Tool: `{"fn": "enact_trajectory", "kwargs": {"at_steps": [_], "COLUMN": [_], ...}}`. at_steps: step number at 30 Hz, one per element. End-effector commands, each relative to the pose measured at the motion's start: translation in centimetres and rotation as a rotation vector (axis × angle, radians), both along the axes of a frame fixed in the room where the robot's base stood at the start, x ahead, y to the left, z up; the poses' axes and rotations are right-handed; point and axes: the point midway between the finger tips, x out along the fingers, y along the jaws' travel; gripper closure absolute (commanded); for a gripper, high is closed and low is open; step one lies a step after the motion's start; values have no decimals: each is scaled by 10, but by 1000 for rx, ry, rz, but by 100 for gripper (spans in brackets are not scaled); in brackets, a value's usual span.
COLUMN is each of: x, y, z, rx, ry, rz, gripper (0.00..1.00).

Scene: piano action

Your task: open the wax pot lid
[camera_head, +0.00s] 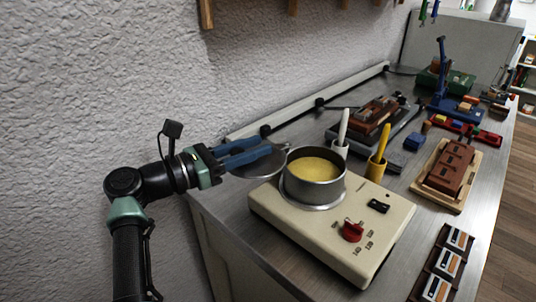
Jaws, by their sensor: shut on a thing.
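The exact contact between fingers and lid is partly hidden.
A red knob (352,231) and a black switch (378,206) sit on the heater base. White (343,128) and yellow (381,146) handled tools stand in cups behind the pot. A wooden tray (447,176) lies at right. A textured wall (110,70) runs along the left.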

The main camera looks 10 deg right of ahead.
Motion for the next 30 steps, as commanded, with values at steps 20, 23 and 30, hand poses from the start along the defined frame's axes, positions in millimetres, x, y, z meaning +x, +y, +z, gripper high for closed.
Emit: {"fn": "enact_trajectory", "kwargs": {"at_steps": [20,23,30], "x": [-1,-1,-3], "y": [1,2,12], "z": [0,0,0], "rx": [2,1,1], "ry": [0,-1,-1], "rz": [-5,-4,0], "gripper": [38,38,38]}}
